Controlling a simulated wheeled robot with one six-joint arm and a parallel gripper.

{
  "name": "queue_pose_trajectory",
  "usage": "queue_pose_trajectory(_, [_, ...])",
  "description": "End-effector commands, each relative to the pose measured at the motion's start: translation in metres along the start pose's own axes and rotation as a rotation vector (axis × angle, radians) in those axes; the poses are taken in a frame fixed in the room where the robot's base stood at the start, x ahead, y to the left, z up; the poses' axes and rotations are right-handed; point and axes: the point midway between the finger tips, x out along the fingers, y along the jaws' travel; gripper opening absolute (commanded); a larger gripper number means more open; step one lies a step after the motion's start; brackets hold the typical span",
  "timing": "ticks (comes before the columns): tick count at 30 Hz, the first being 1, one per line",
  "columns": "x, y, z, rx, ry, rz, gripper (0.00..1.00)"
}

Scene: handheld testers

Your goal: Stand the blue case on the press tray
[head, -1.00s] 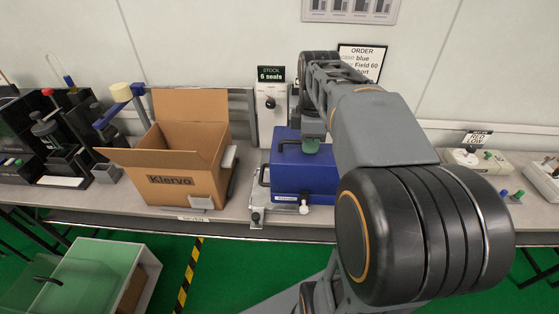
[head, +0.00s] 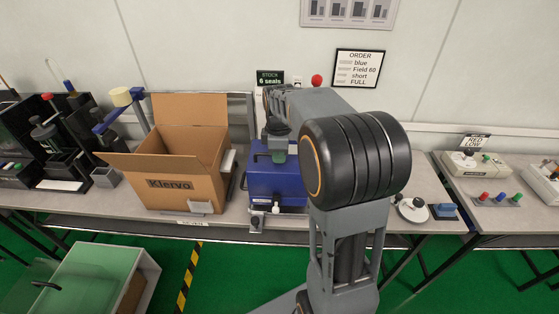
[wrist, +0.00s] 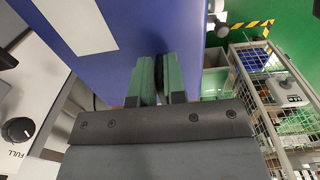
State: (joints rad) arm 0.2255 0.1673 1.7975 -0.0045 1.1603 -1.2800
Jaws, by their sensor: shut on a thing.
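The blue case (head: 273,190) stands upright at the bench's front edge, left of my arm. My gripper (head: 278,152) is above its top and shut on its handle. In the wrist view the green-padded fingers of my gripper (wrist: 161,72) are close together against the blue case (wrist: 130,45), which bears a white label. The press tray is mostly hidden under and behind the case; a metal bracket (head: 257,222) shows at its front. I cannot tell whether the case's base touches the tray. The white press with a FULL knob (wrist: 18,130) shows in the wrist view.
An open cardboard box (head: 180,186) stands just left of the case. A black rack (head: 62,155) is farther left. An order sign (head: 358,69) hangs behind.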

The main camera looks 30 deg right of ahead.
Motion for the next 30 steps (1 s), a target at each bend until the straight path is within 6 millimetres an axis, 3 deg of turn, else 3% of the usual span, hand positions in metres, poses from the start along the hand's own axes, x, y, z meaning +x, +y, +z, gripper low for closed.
queue_pose_trajectory(6, [0.021, -0.001, 0.001, 0.0, -0.001, 0.0, 0.0])
queue_pose_trajectory(20, [0.026, -0.001, 0.001, 0.0, 0.0, 0.001, 0.0])
queue_pose_trajectory(21, [0.026, -0.001, 0.001, 0.0, -0.001, -0.001, 0.16])
queue_pose_trajectory(28, [0.026, -0.001, 0.001, 0.0, -0.001, -0.001, 0.37])
queue_pose_trajectory(30, [0.026, -0.001, 0.001, 0.0, -0.001, -0.001, 0.37])
